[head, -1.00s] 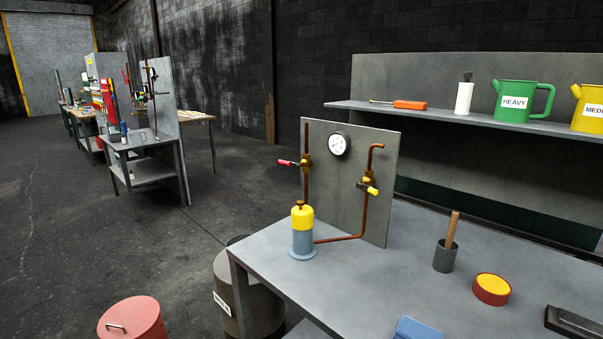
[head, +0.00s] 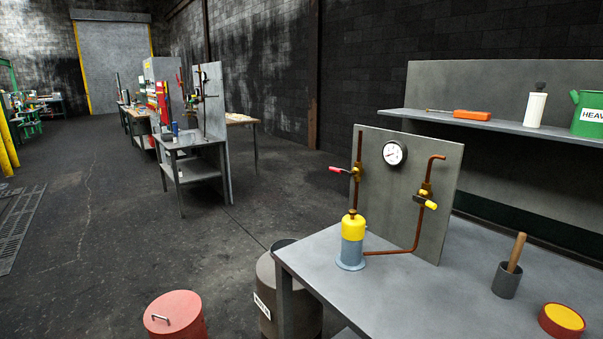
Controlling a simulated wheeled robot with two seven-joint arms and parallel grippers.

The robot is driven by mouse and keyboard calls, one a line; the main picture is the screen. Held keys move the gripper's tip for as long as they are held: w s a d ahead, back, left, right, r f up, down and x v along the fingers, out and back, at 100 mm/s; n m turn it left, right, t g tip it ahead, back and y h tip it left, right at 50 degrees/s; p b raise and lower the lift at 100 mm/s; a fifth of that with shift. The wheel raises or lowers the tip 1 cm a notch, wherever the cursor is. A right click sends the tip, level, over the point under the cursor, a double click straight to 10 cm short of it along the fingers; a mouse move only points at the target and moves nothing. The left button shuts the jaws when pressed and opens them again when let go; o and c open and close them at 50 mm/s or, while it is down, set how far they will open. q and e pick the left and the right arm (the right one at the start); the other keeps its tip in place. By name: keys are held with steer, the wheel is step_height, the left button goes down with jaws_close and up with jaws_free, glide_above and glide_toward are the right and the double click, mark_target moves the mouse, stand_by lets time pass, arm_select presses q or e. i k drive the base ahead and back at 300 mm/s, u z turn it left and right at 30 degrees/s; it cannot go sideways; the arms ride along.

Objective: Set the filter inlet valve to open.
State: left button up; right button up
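A grey panel (head: 398,228) stands upright on the near workbench. It carries a pressure gauge (head: 394,153) and copper piping. A valve with a red handle (head: 341,170) sits on the left pipe, its handle pointing sideways to the left. A valve with a yellow handle (head: 429,205) sits on the right pipe, its handle angled down to the right. A filter housing with a yellow top (head: 353,228) and blue-grey base stands in front of the panel, joined by pipe to the right valve. I cannot read any valve label. Neither of my grippers is in view.
The workbench (head: 340,292) also holds a grey pot with a wooden-handled tool (head: 507,279) and a red-yellow round tin (head: 562,319). A red lidded bin (head: 174,314) and a dark drum (head: 266,290) stand beside it. Open floor (head: 110,240) lies to the left.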

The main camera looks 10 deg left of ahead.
mark_target(330, 168)
steer(key=u, duration=1.5)
steer(key=i, duration=2.15)
steer(key=z, duration=1.95)
steer(key=i, duration=0.65)
steer(key=z, duration=1.35)
